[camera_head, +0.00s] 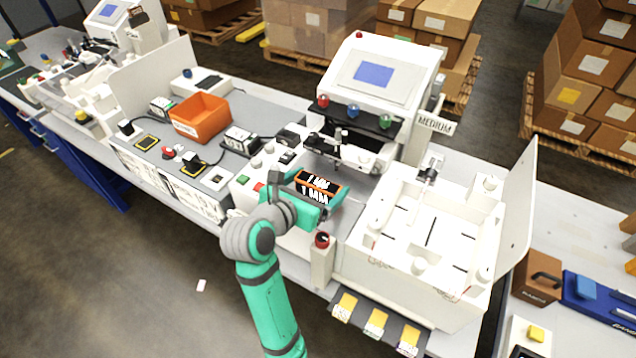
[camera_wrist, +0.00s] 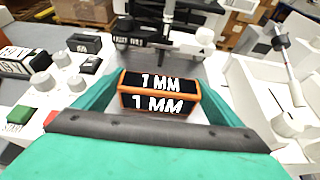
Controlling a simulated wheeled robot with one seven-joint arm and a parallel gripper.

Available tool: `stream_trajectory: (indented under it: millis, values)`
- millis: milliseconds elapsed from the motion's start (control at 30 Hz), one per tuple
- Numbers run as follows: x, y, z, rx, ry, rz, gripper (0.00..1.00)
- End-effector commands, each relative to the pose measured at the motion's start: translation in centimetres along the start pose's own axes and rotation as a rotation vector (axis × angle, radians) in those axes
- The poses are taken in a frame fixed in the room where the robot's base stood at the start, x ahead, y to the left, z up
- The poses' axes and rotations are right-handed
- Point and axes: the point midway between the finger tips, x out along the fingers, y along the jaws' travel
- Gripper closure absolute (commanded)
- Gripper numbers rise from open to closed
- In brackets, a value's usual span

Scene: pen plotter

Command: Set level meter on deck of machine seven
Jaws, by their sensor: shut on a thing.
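My gripper (camera_head: 320,190) is shut on a black block with orange edges (camera_head: 317,183), marked "1 MM" on its faces. It also shows between the fingers in the wrist view (camera_wrist: 160,93). I cannot tell for certain that this block is the level meter. The gripper holds it over the front of a white machine with a screen (camera_head: 385,72) and a "MEDIUM" sign (camera_head: 434,124). A flat grey surface (camera_wrist: 178,65) shows just beyond the block in the wrist view. No machine number seven is readable. The block's underside is hidden.
A white walled tray (camera_head: 452,283) stands to the right of the gripper. A red-topped post (camera_head: 322,252) stands close below right. Knobs and buttons (camera_head: 258,180) lie to the left. An orange bin (camera_head: 201,117) and several small devices stand further left.

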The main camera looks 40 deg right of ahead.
Motion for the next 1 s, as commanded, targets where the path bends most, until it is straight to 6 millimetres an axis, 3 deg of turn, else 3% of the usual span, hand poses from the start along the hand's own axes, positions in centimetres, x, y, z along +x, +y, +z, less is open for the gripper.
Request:
stream_trajectory:
  millis: [367,400,433,767,1000]
  values:
    - [0.1,0.1,-0.3,0.001,-0.002,0.002,0.37]
    - [0.1,0.1,-0.3,0.001,-0.002,0.002,0.06]
    - [0.1,0.1,-0.3,0.001,-0.002,0.001,0.00]
    - [-0.2,0.1,0.0,0.001,-0.002,0.003,0.00]
    - [-4.1,0.2,0.0,0.001,-0.003,0.006,0.00]
